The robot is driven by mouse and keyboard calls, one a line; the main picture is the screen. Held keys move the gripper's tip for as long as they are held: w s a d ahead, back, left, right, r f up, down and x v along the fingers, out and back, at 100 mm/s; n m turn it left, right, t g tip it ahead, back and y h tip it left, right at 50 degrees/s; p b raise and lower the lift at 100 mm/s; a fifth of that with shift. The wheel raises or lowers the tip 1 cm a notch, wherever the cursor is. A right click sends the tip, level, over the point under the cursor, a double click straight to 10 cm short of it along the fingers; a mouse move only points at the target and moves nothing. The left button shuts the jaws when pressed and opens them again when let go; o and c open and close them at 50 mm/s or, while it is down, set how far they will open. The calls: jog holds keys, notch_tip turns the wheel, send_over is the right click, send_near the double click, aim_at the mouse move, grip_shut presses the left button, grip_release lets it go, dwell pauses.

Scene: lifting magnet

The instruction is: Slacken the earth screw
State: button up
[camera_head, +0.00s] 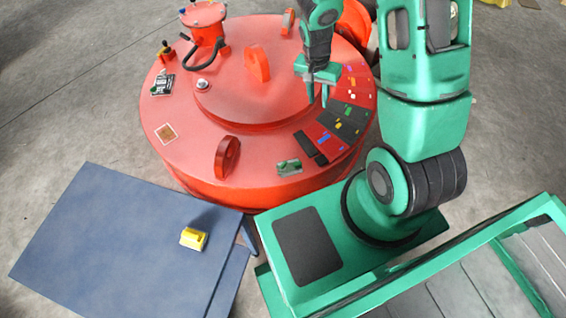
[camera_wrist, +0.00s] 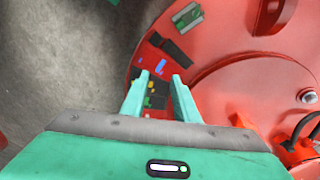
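A red lifting magnet (camera_head: 225,135) fills the upper middle of the head view; its top also fills the right of the wrist view (camera_wrist: 240,100). No part is plainly marked as the earth screw. A small silver round fitting (camera_head: 202,84) sits on the magnet's top left of centre, and shows at the right edge of the wrist view (camera_wrist: 309,97).
A red terminal turret (camera_head: 206,33) with a black cable (camera_head: 190,58) stands at the back left. Red lugs (camera_head: 257,64) rise from the top. Coloured small pieces (camera_head: 345,112) lie on the right side. A blue table (camera_head: 100,235) holds a yellow block (camera_head: 193,239).

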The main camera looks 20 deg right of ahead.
jog(key=a+f+m, duration=0.1)
jog(key=a+f, duration=0.5)
jog(key=f, duration=0.5)
jog(key=m+y, duration=0.2)
send_over(283, 164)
notch_tip(283, 164, down, 11)
notch_tip(283, 164, down, 11)
jog(key=shift+r, duration=0.2)
grip_shut()
